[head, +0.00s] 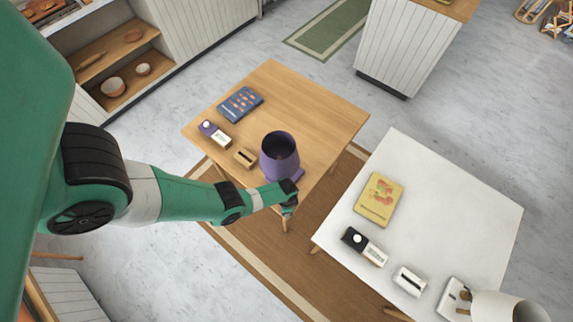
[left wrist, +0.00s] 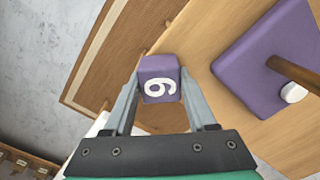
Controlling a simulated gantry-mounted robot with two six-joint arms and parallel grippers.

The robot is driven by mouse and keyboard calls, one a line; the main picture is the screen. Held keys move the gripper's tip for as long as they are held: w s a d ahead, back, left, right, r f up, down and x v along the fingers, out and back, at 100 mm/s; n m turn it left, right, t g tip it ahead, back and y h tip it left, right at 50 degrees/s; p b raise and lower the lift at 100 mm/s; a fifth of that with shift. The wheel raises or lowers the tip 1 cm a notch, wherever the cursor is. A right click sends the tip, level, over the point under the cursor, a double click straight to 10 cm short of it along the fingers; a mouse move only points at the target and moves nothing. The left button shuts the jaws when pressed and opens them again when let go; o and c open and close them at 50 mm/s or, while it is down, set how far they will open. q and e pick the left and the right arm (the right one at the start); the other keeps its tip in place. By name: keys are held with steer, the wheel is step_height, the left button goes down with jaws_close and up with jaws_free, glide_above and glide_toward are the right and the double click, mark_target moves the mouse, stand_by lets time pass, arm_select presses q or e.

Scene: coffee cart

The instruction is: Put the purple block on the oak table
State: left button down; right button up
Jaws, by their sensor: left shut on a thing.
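The purple block (left wrist: 159,66), with a white 6 on it, is between the two fingers of my left gripper (left wrist: 158,92) in the left wrist view. My left gripper (head: 290,208) is shut on the block and sits by the near right edge of the oak table (head: 320,108) in the head view. The block cannot be made out in the head view. The oak table (left wrist: 215,38) also shows behind and beside the block in the left wrist view. I cannot tell how high the block is held. My right gripper is not in view.
A purple lamp (head: 279,150) stands on the oak table close to my left gripper; its purple base (left wrist: 262,62) is right of the block. A blue book (head: 241,104) and small items lie further left. A white table (head: 450,190) stands to the right.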

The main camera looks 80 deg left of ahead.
arm_select(q)
steer(key=r+p, duration=0.5)
steer(key=shift+d+r, duration=0.1)
steer(key=shift+d, duration=0.2)
steer(key=w+d+r+p, duration=0.3)
steer(key=d+r+p, duration=0.4)
steer(key=d, duration=0.6)
steer(key=shift+r, duration=0.35)
